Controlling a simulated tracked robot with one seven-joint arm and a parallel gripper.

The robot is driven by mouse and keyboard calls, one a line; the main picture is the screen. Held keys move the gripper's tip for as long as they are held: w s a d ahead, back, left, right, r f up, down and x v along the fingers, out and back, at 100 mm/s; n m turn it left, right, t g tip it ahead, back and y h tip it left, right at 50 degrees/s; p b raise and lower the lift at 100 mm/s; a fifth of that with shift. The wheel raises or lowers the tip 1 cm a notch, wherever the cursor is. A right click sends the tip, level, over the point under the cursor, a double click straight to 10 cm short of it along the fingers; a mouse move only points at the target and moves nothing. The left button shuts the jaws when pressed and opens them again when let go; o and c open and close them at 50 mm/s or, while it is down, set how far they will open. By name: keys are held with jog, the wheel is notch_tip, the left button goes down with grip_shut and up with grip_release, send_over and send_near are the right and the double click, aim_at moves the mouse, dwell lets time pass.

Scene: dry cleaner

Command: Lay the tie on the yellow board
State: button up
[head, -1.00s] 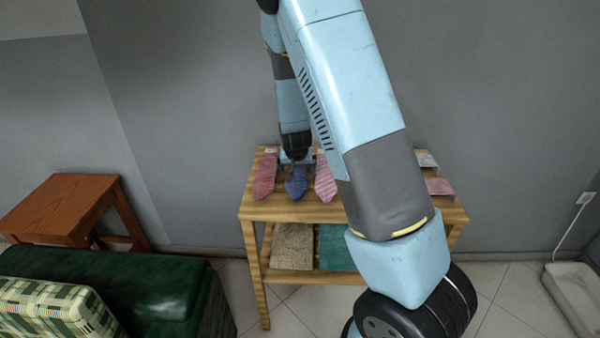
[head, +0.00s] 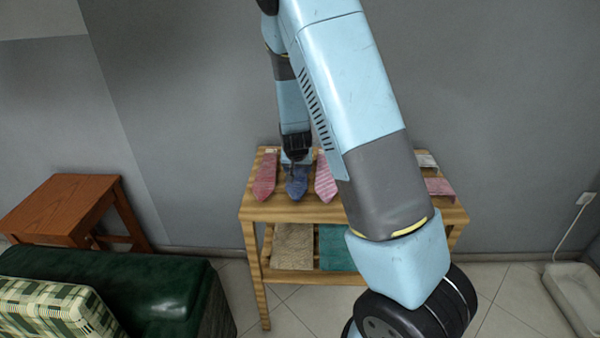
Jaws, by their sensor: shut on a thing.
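Three ties lie side by side on the slatted wooden table (head: 285,214): a dark red tie (head: 265,177), a blue tie (head: 297,187) and a pink striped tie (head: 325,183). My gripper (head: 295,162) points down over the upper part of the blue tie and is shut on it. The tie's wide end still rests on or just above the slats; I cannot tell which. The fingertips are small and partly hidden by the wrist. No yellow board shows in the head view.
A pink folded cloth (head: 439,188) and a pale one (head: 426,160) lie at the table's right end. Beige (head: 292,246) and teal (head: 336,248) cloths lie on the lower shelf. A brown wooden table (head: 68,205) and a green bench (head: 130,292) stand left.

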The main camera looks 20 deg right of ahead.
aim_at(298, 174)
jog(key=shift+r, duration=0.35)
jog(key=r, duration=0.3)
jog(key=shift+s+r, duration=0.25)
jog(key=shift+s, duration=0.15)
jog(key=s+r, duration=0.8)
jog(key=s, duration=0.5)
jog(key=shift+r, duration=0.4)
jog(key=shift+d, duration=0.1)
